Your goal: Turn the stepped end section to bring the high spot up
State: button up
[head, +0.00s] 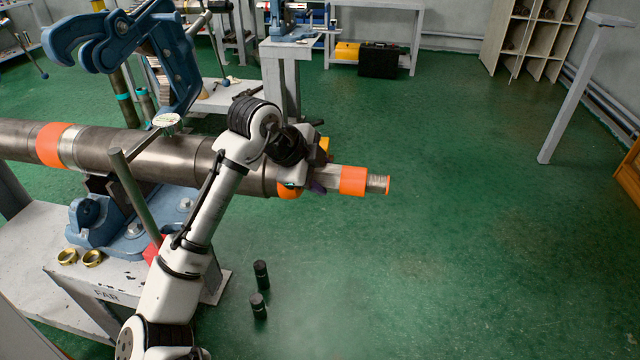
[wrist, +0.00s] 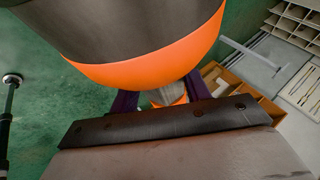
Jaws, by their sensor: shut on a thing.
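A long grey steel pipe (head: 110,145) lies across the blue pipe vise (head: 125,220). Its stepped end section (head: 332,177) sticks out to the right, with an orange band (head: 353,181) and a thinner tip. My gripper (head: 312,183) is shut on the narrower part of the end section, just past a larger orange-banded step. In the wrist view the purple fingers (wrist: 160,97) lie on either side of the narrow metal, below the wide orange band (wrist: 150,62). A round dial gauge (head: 167,121) sits at the pipe's upper side; its reading is not legible. The gripper body partly hides the grasp.
A blue clamp arm (head: 125,40) stands raised behind the pipe. An upright grey post (head: 132,190) stands in front of it.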

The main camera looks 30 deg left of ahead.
jog(key=t+b, duration=0.1)
jog(key=b, duration=0.1)
jog(key=f+t+b, duration=0.1)
jog(key=t+b, duration=0.1)
jog(key=b, duration=0.1)
jog(key=m+t+b, duration=0.1)
jog(key=b, duration=0.1)
jog(key=shift+s+d+f+y+b, duration=0.1)
jog(key=shift+s+f+y+b, duration=0.05)
jog(key=shift+s+y+b, duration=0.2)
jog(key=shift+c, duration=0.2)
jog(key=shift+o, duration=0.2)
jog(key=shift+t+b, duration=0.6)
jog(key=shift+b, duration=0.3)
jog(key=shift+r, duration=0.2)
jog(key=o, duration=1)
jog(key=shift+c, duration=0.2)
jog(key=shift+r, duration=0.1)
jog(key=v, duration=1.3)
jog(key=shift+s, duration=0.5)
